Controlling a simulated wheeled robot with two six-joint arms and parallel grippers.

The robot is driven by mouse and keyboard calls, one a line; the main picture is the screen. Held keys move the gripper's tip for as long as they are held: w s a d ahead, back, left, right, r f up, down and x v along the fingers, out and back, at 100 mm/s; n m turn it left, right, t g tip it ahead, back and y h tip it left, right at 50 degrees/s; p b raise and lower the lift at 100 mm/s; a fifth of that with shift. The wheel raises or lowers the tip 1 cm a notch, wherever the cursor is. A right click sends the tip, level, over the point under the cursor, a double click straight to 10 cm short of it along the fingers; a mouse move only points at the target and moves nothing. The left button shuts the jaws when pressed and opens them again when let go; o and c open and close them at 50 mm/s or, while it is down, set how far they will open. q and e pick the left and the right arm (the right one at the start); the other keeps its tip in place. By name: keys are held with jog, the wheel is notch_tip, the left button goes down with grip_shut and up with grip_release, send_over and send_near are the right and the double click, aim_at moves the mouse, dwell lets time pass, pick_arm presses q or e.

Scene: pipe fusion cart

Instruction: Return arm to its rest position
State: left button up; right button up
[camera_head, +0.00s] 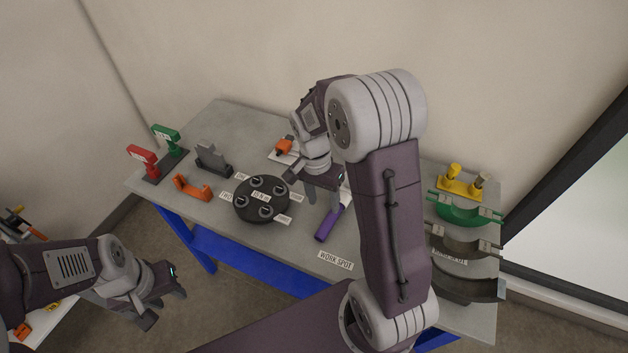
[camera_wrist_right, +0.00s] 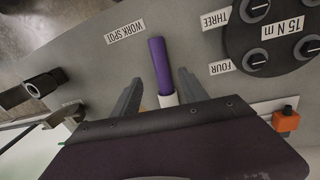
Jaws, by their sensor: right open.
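My right arm reaches over the table. Its gripper (camera_head: 314,190) is in the middle of the head view, pointing down. In the right wrist view the two fingers of the right gripper (camera_wrist_right: 160,98) are apart. A purple-handled tool (camera_head: 328,225) with a white part lies on the table just beyond them; its purple handle (camera_wrist_right: 159,66) shows between and past the fingertips. I cannot tell how high the fingers are above it. My left gripper (camera_head: 163,302) hangs at the lower left, clear of the table, with its fingers apart and nothing between them.
A round black dial holder (camera_head: 262,203) sits left of my right gripper. An orange bracket (camera_head: 191,188), grey block (camera_head: 213,160) and red and green stands (camera_head: 143,158) are at the left. Green and grey half-rings (camera_head: 466,216) are at the right. The "WORK SPOT" label (camera_head: 335,260) marks bare tabletop.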

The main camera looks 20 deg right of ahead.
jog(key=s+a+n+t+y, duration=0.1)
jog(key=s+a+n+t, duration=0.1)
jog(key=s+a+n, duration=0.3)
jog(key=s+n, duration=0.3)
jog(key=n, duration=0.2)
jog(key=shift+a+f+n+t, duration=0.15)
jog(key=shift+n+t, duration=0.15)
jog(key=shift+n, duration=0.1)
jog(key=shift+s, duration=0.2)
jog(key=shift+w, duration=0.1)
dwell(0.5)
